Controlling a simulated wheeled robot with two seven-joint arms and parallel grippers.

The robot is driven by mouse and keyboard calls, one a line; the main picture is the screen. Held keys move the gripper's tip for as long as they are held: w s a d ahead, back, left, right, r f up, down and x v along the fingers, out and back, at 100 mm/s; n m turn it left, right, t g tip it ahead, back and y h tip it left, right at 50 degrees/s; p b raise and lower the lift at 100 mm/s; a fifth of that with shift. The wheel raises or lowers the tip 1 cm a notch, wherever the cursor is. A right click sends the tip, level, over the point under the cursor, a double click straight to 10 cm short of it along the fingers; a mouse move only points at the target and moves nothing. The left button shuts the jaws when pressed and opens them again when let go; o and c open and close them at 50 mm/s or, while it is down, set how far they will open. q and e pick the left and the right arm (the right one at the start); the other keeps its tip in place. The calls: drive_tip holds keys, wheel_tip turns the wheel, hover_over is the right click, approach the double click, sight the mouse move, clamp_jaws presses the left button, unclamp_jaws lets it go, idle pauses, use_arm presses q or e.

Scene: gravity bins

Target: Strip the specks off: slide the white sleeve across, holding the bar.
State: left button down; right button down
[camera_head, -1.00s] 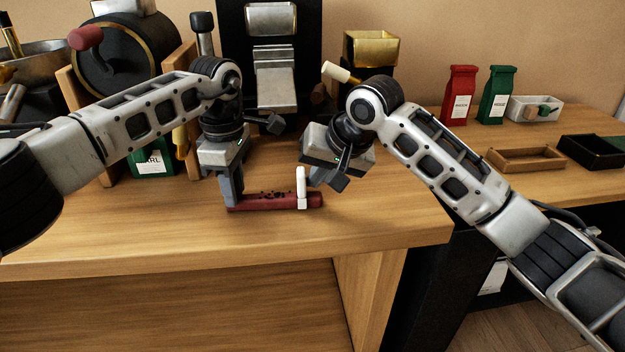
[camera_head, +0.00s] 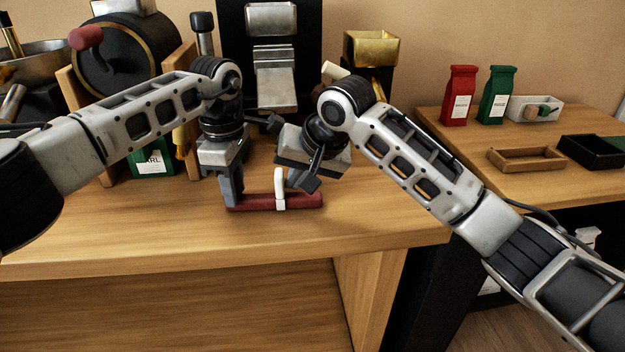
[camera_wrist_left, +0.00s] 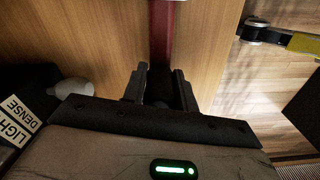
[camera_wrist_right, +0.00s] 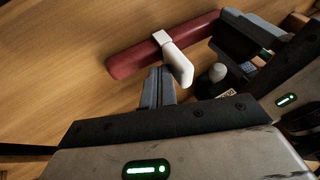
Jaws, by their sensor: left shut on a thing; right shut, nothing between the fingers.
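A dark red bar (camera_head: 305,200) lies level just above or on the bench top; I cannot tell which. My left gripper (camera_head: 231,196) is shut on its left end. In the left wrist view the bar (camera_wrist_left: 163,35) runs away from between the fingers (camera_wrist_left: 160,88). A white sleeve (camera_head: 280,192) with an upright tab sits around the bar near its middle. My right gripper (camera_head: 306,184) is shut and empty, just right of the tab. In the right wrist view its fingertips (camera_wrist_right: 158,80) are close against the tab of the sleeve (camera_wrist_right: 172,52). I see no dark specks on the bar now.
The bench front edge (camera_head: 200,256) is close below the bar. Behind stand a black drum (camera_head: 120,60), a black machine (camera_head: 308,30) and a brass hopper (camera_head: 370,47). The side table holds red (camera_head: 459,95) and green (camera_head: 496,95) bags and trays.

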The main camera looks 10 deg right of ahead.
use_arm(q)
drive_tip(key=shift+f, duration=0.15)
use_arm(e)
drive_tip(key=shift+d+r, duration=0.1)
drive_tip(key=shift+w+r, duration=0.15)
drive_tip(key=shift+r, duration=0.8)
use_arm(q)
drive_tip(key=shift+s+d+f, duration=0.1)
drive_tip(key=shift+s+d, duration=0.05)
use_arm(e)
drive_tip(key=shift+d+r, duration=0.1)
drive_tip(key=shift+r, duration=0.85)
drive_tip(key=r, duration=0.1)
drive_tip(key=d+r, duration=0.1)
drive_tip(key=r, duration=0.1)
use_arm(q)
unclamp_jaws()
drive_tip(key=shift+w+r, duration=0.2)
use_arm(e)
drive_tip(key=shift+a, duration=0.1)
